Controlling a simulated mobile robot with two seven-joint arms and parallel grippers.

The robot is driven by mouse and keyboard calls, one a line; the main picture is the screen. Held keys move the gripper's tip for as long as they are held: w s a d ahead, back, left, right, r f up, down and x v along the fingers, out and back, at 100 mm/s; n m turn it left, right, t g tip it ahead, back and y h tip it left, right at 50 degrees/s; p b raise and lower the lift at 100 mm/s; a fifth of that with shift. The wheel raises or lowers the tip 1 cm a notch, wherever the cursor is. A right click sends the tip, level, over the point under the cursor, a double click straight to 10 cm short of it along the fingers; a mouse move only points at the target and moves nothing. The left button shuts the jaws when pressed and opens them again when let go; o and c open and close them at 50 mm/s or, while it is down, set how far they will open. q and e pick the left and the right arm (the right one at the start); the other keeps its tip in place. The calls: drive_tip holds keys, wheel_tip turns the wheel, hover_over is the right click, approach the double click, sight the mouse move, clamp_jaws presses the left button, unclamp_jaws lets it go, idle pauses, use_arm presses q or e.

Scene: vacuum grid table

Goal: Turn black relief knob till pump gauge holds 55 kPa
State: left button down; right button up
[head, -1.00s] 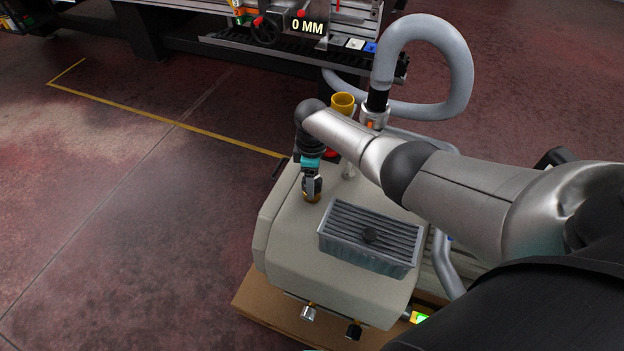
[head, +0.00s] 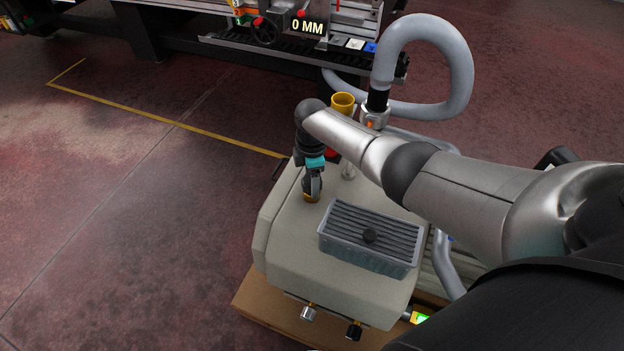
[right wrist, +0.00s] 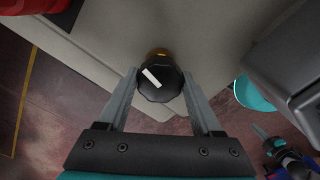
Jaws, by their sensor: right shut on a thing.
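The black relief knob (right wrist: 167,91) shows in the right wrist view as a faceted cap with a white pointer mark slanting to the upper left. A brass-coloured collar sits behind it. My right gripper (right wrist: 159,72) is shut on the knob, one finger on each side. In the head view my right gripper (head: 312,187) points down at the far left part of the beige pump housing (head: 275,235), and its fingers mostly hide the knob. I cannot make out the pump gauge or its reading. My left gripper is not in view.
A grey ribbed box (head: 350,243) sits on the housing beside my right arm. A yellow cup-shaped part (head: 343,101) and a thick grey hose (head: 458,75) stand behind. The floor to the left is clear.

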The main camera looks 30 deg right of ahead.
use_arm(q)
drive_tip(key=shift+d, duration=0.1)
use_arm(e)
drive_tip(key=o, duration=0.9)
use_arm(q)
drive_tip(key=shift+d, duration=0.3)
use_arm(e)
drive_tip(key=o, duration=0.5)
drive_tip(key=shift+c, duration=0.2)
wheel_tip(320, 180, up, 4)
drive_tip(key=p, duration=0.2)
drive_tip(key=shift+r+p, duration=0.2)
drive_tip(key=shift+p, duration=0.15)
use_arm(q)
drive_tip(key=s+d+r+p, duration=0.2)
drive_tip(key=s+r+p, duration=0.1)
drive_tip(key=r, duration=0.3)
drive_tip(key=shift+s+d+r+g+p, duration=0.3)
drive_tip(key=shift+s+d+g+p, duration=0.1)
drive_tip(key=shift+p, duration=0.25)
use_arm(e)
wheel_tip(320, 180, up, 11)
drive_tip(key=shift+f, duration=0.1)
